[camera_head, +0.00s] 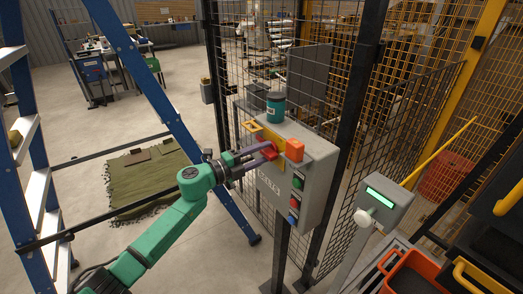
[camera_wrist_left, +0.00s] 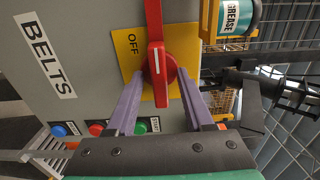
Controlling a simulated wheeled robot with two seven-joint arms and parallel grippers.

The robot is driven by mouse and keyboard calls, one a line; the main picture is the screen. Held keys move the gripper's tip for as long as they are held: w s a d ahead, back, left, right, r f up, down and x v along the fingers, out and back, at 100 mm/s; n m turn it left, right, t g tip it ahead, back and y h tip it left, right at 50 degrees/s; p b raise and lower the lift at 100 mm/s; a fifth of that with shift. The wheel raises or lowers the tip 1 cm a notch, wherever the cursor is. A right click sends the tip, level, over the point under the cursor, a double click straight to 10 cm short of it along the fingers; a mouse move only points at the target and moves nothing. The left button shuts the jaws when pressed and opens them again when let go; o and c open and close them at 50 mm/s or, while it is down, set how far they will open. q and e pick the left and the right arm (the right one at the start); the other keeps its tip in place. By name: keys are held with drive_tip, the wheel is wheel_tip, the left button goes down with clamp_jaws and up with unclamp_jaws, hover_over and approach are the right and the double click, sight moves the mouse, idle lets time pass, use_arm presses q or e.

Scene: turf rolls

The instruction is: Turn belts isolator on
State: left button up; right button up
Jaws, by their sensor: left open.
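The grey control box (camera_head: 313,187) labelled BELTS stands on a post in the head view. Its red isolator knob (camera_head: 268,151) sits on a yellow plate (camera_head: 249,127). In the left wrist view, the knob (camera_wrist_left: 164,68) has a long red handle running up the picture, with a white line on it. The word OFF shows on the yellow plate (camera_wrist_left: 125,42), left of the handle. My left gripper (camera_head: 262,155) is at the box front, open, its purple fingers on either side of the knob's lower part (camera_wrist_left: 161,78). I cannot tell whether they touch it. My right gripper is out of view.
Buttons (camera_head: 295,203) line the box front. A blue ladder (camera_head: 150,85) stands close to my left arm. Mesh fence (camera_head: 336,150) is behind.

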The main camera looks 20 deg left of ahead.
use_arm(q)
drive_tip(key=shift+a, duration=0.1)
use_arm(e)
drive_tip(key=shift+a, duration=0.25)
use_arm(q)
clamp_jaws()
drive_tip(key=shift+f, duration=0.1)
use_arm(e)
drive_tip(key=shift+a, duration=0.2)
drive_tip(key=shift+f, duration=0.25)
use_arm(q)
drive_tip(key=shift+f+m+b, duration=0.15)
drive_tip(key=shift+m+b, duration=8.85)
drive_tip(key=shift+b, duration=0.65)
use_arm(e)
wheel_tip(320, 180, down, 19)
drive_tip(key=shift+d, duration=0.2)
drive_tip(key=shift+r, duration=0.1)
